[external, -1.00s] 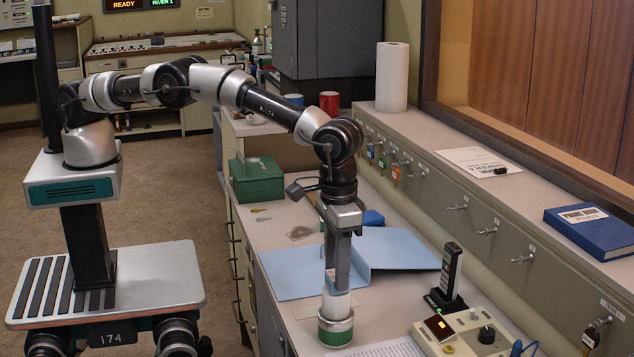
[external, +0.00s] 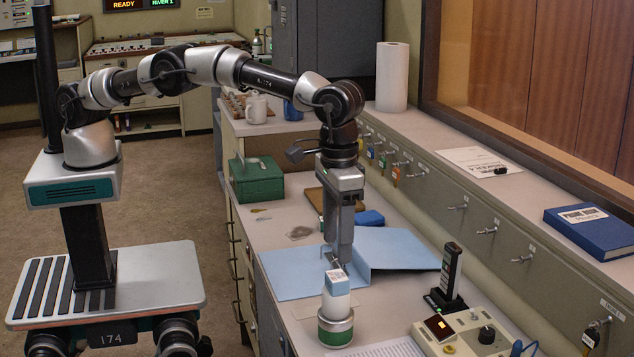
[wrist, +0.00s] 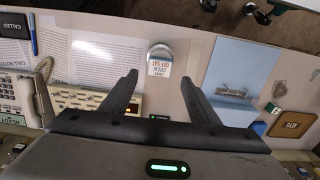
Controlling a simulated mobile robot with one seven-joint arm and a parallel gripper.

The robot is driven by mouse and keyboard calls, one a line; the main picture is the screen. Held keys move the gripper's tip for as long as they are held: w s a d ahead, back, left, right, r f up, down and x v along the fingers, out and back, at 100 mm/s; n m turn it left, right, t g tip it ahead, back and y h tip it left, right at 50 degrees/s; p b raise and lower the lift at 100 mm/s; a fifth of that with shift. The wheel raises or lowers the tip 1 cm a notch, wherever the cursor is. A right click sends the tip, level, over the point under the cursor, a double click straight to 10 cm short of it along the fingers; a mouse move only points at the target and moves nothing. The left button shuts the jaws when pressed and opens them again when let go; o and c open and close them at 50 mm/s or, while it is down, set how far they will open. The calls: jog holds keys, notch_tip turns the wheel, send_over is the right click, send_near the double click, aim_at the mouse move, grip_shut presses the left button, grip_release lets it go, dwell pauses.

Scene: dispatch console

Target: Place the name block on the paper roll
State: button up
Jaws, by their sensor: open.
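The name block (external: 337,281), light blue with a printed white face, stands upright on top of a short white roll with a green band (external: 336,328) on the counter. I take this to be the paper roll. The block also shows in the wrist view (wrist: 158,68), its lettering facing me, with the roll's pale round rim (wrist: 160,47) behind it. My gripper (external: 335,258) points down just above and behind the block. In the wrist view its two fingers (wrist: 158,78) are spread, with nothing between them, apart from the block.
A black upright stand (external: 446,278) and a beige console (external: 470,332) stand right of the roll. An open light blue folder (external: 395,247) lies behind. A green box (external: 257,182) is farther back. A white paper towel roll (external: 392,76) stands on the upper ledge.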

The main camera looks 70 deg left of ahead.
notch_tip(320, 180, up, 5)
jog(key=shift+r, duration=0.15)
